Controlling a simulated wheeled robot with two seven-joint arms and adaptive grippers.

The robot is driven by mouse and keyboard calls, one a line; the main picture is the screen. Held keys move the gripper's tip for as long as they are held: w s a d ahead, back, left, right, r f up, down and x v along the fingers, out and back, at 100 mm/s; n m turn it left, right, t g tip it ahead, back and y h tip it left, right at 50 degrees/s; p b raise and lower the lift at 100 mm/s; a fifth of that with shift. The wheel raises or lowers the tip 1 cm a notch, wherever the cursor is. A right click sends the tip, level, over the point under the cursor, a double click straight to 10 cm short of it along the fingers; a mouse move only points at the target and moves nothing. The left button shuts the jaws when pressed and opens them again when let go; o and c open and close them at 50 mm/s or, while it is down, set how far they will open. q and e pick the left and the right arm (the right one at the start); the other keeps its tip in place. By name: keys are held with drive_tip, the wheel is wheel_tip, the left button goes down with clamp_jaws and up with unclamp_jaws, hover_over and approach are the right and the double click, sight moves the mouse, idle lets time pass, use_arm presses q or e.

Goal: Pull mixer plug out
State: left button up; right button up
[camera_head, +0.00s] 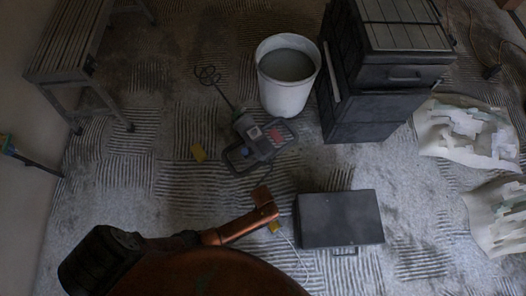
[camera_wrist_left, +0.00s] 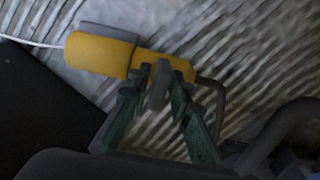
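The mixer (camera_head: 255,145), with a long metal paddle, lies on the floor in the head view. A yellow connector (camera_head: 273,227) with a white cable lies beside the grey case, under the end of my copper-coloured left arm. In the left wrist view, the yellow connector (camera_wrist_left: 100,53) joins a smaller yellow plug (camera_wrist_left: 182,67) with a dark cord. My left gripper (camera_wrist_left: 160,85) has its fingertips close together at the plug, with a small grey piece between them. Whether they grip it is not clear. The right gripper is out of view.
A grey case (camera_head: 340,218) lies right of the connector. A white bucket (camera_head: 288,80) and dark stacked toolboxes (camera_head: 370,95) stand behind. A bench (camera_head: 70,45) is at upper left. The left floor is mostly clear.

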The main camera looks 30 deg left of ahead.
use_arm(q)
drive_tip(key=shift+c, duration=0.5)
clamp_jaws()
